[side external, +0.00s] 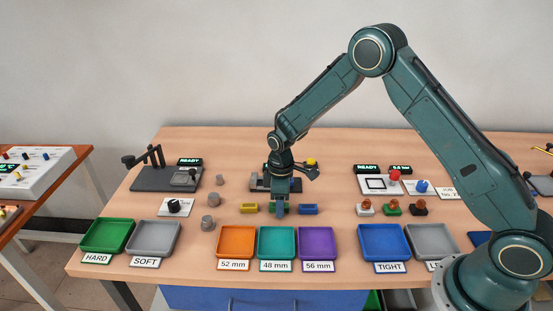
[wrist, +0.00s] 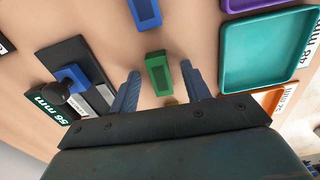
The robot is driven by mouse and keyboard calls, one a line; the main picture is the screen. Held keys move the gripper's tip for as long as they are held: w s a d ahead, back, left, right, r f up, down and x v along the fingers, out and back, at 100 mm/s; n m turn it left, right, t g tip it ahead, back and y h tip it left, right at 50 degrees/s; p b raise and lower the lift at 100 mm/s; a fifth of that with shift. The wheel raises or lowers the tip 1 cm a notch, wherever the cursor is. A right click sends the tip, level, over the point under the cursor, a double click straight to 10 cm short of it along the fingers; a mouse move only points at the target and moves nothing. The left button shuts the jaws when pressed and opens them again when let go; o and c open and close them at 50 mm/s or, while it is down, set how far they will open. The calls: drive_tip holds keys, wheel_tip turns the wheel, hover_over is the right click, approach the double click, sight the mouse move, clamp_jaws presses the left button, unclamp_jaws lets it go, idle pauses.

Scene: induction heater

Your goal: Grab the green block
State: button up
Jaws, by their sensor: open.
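The green block (wrist: 158,75) is a small slotted block on the wooden table. In the wrist view it lies between the two spread fingers of my gripper (wrist: 161,70), with a gap on each side. In the side external view my gripper (side external: 280,211) is low over the block row and hides most of the green block (side external: 287,210). My gripper is open and empty. A blue block (side external: 308,209) lies to its right and a yellow block (side external: 249,208) to its left. The blue block also shows in the wrist view (wrist: 145,13).
Orange (side external: 237,257), teal (side external: 277,257) and purple (side external: 317,257) trays stand in front of the blocks. A dark device with a blue part (wrist: 72,77) is close to one finger. Grey cylinders (side external: 208,223) stand to the left. Bare table surrounds the blocks.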

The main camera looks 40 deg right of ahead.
clamp_jaws()
drive_tip(key=shift+r, duration=0.25)
wheel_tip(320, 180, up, 20)
drive_tip(key=shift+f, duration=0.2)
idle(0.6)
idle(0.5)
